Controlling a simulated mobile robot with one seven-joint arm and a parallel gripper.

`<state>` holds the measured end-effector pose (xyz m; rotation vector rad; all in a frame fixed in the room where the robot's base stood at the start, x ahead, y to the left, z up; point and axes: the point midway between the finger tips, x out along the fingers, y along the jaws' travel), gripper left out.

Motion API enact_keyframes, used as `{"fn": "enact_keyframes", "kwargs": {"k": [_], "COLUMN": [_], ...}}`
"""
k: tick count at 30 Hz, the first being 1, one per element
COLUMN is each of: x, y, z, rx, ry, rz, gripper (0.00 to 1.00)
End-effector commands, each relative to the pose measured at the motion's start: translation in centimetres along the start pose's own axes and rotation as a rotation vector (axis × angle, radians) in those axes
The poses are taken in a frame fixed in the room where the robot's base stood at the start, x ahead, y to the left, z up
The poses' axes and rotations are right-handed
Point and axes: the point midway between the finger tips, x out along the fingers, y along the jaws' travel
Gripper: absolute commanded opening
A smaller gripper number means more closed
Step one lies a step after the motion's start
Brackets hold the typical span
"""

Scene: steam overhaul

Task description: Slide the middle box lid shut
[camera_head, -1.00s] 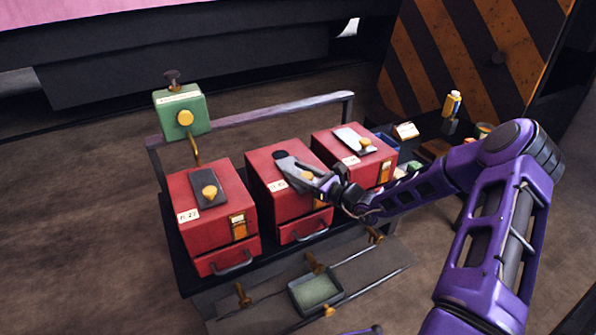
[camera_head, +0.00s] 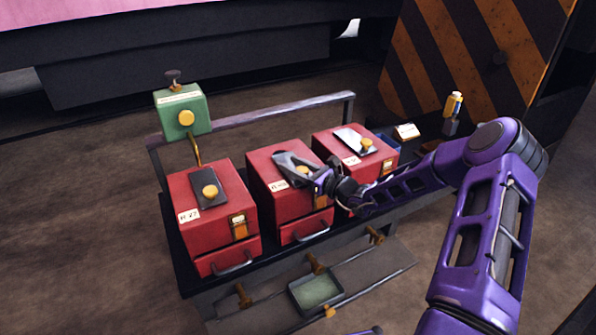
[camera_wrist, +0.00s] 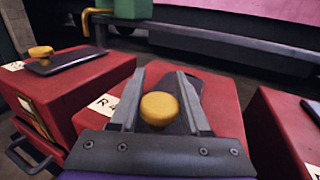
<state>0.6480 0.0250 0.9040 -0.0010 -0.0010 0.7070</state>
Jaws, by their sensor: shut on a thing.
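The middle red box (camera_head: 268,174) stands between two similar boxes on the dark bench. My gripper (camera_head: 297,166) is over its top, its fingers shut around the yellow knob (camera_wrist: 160,109) of the lid. In the wrist view, the knob sits between the two grey fingers (camera_wrist: 158,100). The dark lid (camera_wrist: 212,88) shows behind the knob and beside the right finger, lying on the box top. The fingers hide much of the lid, so I cannot tell how much of the opening it covers.
The left box (camera_head: 237,193) has a dark lid with a yellow knob; the right box (camera_head: 378,142) has a paler lid. A green box (camera_head: 183,112) stands behind on a post near the rail (camera_head: 280,112). A tray (camera_head: 316,292) lies in front, among brass fittings.

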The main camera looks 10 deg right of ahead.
Motion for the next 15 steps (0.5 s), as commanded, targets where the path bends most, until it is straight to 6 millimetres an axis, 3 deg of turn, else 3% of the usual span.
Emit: {"fn": "enact_keyframes", "kwargs": {"k": [9, 10, 15], "x": [0.37, 0.37, 0.38], "y": [-0.29, -0.28, -0.23], "z": [-0.08, -0.08, -0.07], "rx": [0.002, 0.002, 0.001], "ry": [0.001, 0.001, 0.001], "rz": [-0.003, -0.003, -0.002], "gripper": [0.00, 0.50, 0.76]}}
